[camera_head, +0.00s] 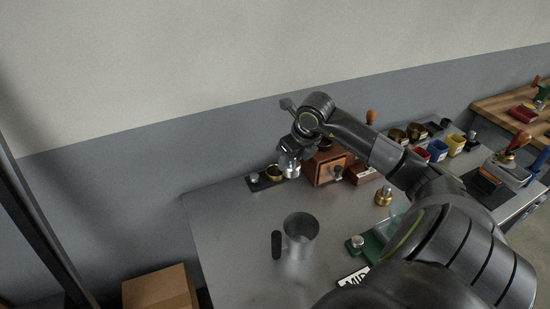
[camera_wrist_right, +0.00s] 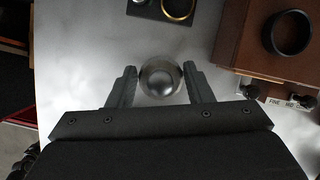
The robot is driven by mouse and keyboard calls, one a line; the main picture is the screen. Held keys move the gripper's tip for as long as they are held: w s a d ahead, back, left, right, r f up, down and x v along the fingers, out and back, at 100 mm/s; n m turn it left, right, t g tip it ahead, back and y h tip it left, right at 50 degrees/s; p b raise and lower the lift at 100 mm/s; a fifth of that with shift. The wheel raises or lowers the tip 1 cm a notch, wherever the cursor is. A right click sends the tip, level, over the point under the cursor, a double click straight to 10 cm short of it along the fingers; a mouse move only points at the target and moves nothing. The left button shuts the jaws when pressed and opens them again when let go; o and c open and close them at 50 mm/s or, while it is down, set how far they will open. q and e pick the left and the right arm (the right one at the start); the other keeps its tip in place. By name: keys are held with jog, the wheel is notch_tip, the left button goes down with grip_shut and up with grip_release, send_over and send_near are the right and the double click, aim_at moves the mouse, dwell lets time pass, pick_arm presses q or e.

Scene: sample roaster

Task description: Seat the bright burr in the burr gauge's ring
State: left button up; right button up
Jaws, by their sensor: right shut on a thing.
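The bright burr (camera_wrist_right: 160,80), a round silvery piece, sits between the fingers of my right gripper (camera_wrist_right: 160,88) in the right wrist view. The gripper is shut on it. In the head view my right gripper (camera_head: 289,153) points down near the back edge of the table, with the burr (camera_head: 290,170) at its tips. The burr gauge (camera_head: 256,184) is a dark block with a brass ring (camera_head: 272,172), just left of the burr. The ring also shows at the top of the wrist view (camera_wrist_right: 178,10), apart from the burr and beyond it. My left gripper is out of view.
A wooden grinder box (camera_head: 325,169) stands close right of my right gripper. A metal cup (camera_head: 301,230) with a dark handle stands nearer the front. A brass piece (camera_head: 384,197) and a green-based item (camera_head: 367,246) lie further right. The table's left part is clear.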

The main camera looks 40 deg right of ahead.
jog(key=s+a+f+m+h+b, duration=0.15)
jog(key=s+f+m+b, duration=0.25)
jog(key=f, duration=0.5)
jog(key=w+d+b, duration=0.1)
jog(key=w+d, duration=0.1)
jog(key=w, duration=0.3)
jog(key=w+d+b, duration=0.2)
jog(key=w, duration=0.3)
jog(key=w+d+b, duration=0.2)
jog(key=w, duration=0.3)
jog(key=shift+w+r, duration=0.2)
jog(key=shift+w, duration=0.15)
jog(key=shift+d+f+b, duration=0.1)
jog(key=shift+f+b, duration=1.05)
jog(key=shift+f, duration=0.65)
jog(key=shift+r, duration=0.1)
jog(key=o, duration=1.2)
